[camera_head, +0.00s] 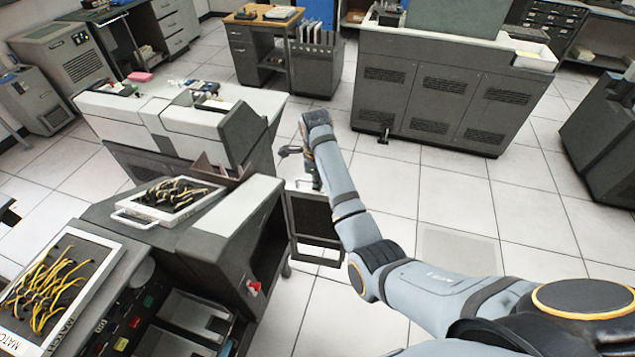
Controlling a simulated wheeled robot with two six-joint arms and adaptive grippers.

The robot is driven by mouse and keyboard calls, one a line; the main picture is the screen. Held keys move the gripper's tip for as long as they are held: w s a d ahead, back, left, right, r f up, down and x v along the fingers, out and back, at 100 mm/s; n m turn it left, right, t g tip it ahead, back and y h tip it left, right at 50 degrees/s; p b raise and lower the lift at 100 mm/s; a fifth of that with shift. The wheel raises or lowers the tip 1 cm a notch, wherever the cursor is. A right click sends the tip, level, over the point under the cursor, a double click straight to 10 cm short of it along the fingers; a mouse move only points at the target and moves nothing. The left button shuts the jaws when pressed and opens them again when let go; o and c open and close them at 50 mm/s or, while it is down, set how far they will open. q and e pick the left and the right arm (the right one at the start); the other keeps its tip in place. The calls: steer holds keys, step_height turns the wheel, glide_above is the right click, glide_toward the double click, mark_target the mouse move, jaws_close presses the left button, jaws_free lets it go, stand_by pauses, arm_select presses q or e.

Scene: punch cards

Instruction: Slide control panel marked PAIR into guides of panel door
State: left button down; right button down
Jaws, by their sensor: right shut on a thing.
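The panel door (291,226) is a dark open frame that stands swung out from the right side of the grey machine (225,225). My right gripper (313,184) is at the door's top edge and appears shut on it; my forearm partly covers the fingers and the door's right side. A white-framed control panel with a handle (133,219) and yellow and black wires lies on top of the machine; I cannot read a PAIR mark on it. A second wired panel (95,240), with a label that seems to begin MATC, lies at lower left. My left gripper is not in view.
A white-topped machine (262,102) stands just behind. A large grey cabinet (440,100) stands at the back, and another dark cabinet (605,135) at right. Open shelves and colored buttons (134,322) are at lower left. Tiled floor (450,200) right of the door is clear.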

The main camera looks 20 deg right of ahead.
mark_target(317, 205)
steer(key=shift+f+b, duration=0.5)
steer(key=shift+f, duration=1.5)
steer(key=shift+p, duration=0.6)
steer(key=shift+f+b, duration=1.6)
steer(key=shift+f, duration=1.85)
steer(key=shift+w+p, duration=0.1)
steer(key=shift+p, duration=0.6)
steer(key=shift+f, duration=0.1)
